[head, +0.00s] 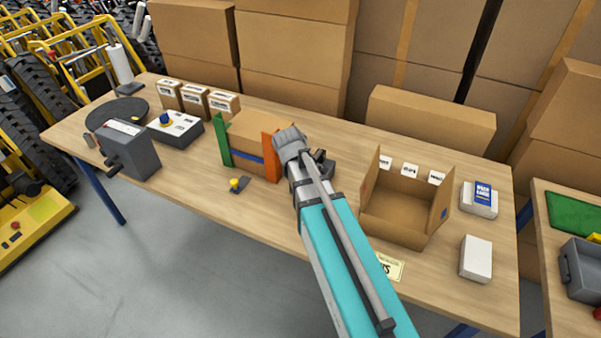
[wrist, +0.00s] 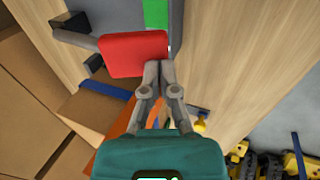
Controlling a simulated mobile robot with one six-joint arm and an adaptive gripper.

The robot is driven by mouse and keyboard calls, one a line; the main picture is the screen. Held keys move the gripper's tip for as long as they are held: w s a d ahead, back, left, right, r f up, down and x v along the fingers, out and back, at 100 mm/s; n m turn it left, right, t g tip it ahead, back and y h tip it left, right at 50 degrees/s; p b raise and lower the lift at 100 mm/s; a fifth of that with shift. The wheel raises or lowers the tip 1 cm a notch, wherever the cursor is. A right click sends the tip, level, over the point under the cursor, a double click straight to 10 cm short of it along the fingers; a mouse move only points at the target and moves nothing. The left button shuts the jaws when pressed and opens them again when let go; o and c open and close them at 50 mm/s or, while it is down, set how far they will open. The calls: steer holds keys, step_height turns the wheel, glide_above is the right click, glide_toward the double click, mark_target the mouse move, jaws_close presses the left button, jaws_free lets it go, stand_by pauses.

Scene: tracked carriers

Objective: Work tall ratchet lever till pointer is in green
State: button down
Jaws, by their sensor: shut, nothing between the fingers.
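In the wrist view a red block-shaped grip (wrist: 133,53) sits on a grey bar, beside a grey body (wrist: 125,12) with a green patch (wrist: 156,14). This looks like the ratchet lever; no pointer can be made out. My gripper (wrist: 160,66) is shut and empty, its fingertips close by the red grip's lower right edge; I cannot tell if they touch. In the head view my arm hides the red grip and most of what is behind it. A carton (head: 250,130) stands between a green plate (head: 222,140) and an orange plate (head: 271,155).
A yellow knob (head: 235,184) stands in front of the carton. An open box (head: 400,225) is to the right of my arm, with white packs (head: 476,258) beyond it. A grey box-shaped device (head: 130,155) is at the left. The front table strip left of my arm is mostly clear.

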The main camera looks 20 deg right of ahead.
steer(key=shift+f, duration=0.4)
steer(key=shift+s+b, duration=0.1)
steer(key=shift+b, duration=0.25)
steer(key=shift+s+f, duration=0.1)
steer(key=shift+s, duration=0.05)
steer(key=shift+r, duration=0.2)
steer(key=a+p+v, duration=0.1)
steer(key=p+v, duration=1.1)
steer(key=v, duration=0.1)
steer(key=shift+s+p, duration=0.35)
steer(key=shift+r, duration=0.1)
stand_by(0.8)
